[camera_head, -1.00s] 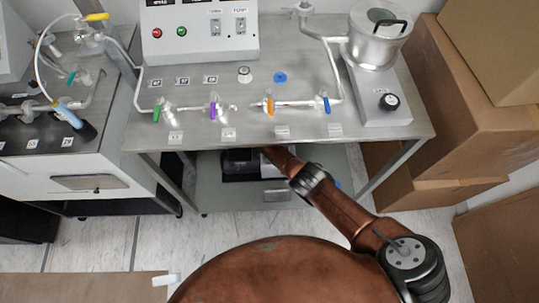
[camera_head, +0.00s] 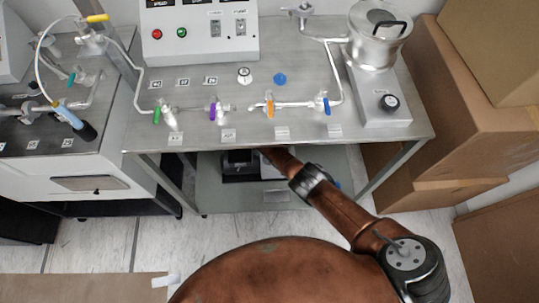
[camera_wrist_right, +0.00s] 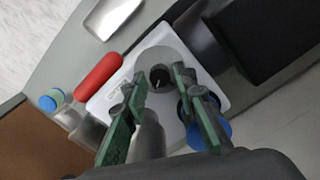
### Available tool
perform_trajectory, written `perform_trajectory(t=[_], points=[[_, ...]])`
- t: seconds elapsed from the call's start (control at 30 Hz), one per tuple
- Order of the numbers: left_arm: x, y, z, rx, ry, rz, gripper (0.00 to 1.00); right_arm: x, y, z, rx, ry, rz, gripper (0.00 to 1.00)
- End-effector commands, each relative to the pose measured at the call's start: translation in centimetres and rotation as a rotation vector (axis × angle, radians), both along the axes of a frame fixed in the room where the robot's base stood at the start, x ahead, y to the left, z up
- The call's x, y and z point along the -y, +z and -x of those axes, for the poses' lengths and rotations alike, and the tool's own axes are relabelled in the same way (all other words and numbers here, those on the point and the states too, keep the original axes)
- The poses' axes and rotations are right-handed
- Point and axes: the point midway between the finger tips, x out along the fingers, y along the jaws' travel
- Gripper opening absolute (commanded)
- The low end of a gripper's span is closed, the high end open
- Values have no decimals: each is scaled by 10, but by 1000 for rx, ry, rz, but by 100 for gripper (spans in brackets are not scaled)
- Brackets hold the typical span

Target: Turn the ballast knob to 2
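A small black knob (camera_wrist_right: 160,79) with a light pointer mark sits on the round grey end of a white-based pump (camera_wrist_right: 112,100) in the right wrist view. I take it for the ballast knob; its numbers are too small to read. My right gripper (camera_wrist_right: 159,72) is open, its two green-padded fingers on either side of the knob with a gap showing. I cannot tell how deep the tips reach. In the head view my right arm reaches under the steel table (camera_head: 365,150), and its gripper is hidden there. My left gripper is not in view.
A red cylinder (camera_wrist_right: 98,77), a blue-capped part (camera_wrist_right: 52,100) and a blue round part (camera_wrist_right: 208,133) lie close around the fingers. A black box (camera_wrist_right: 265,45) stands at upper right. Cardboard boxes (camera_head: 480,110) stand on the right.

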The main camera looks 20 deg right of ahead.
Motion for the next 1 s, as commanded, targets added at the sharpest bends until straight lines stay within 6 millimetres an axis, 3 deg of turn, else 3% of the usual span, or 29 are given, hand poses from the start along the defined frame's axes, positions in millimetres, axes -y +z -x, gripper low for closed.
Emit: perform_trajectory(t=[0.37, 0.8, 1.0], points=[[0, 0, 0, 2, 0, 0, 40, -2, 22, 0, 1, 3, -4, 26], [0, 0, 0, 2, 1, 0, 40, 0, 96, -1, 3, -1, -2, 26], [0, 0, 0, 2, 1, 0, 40, 0, 116, 0, 0, -1, 0, 26]])
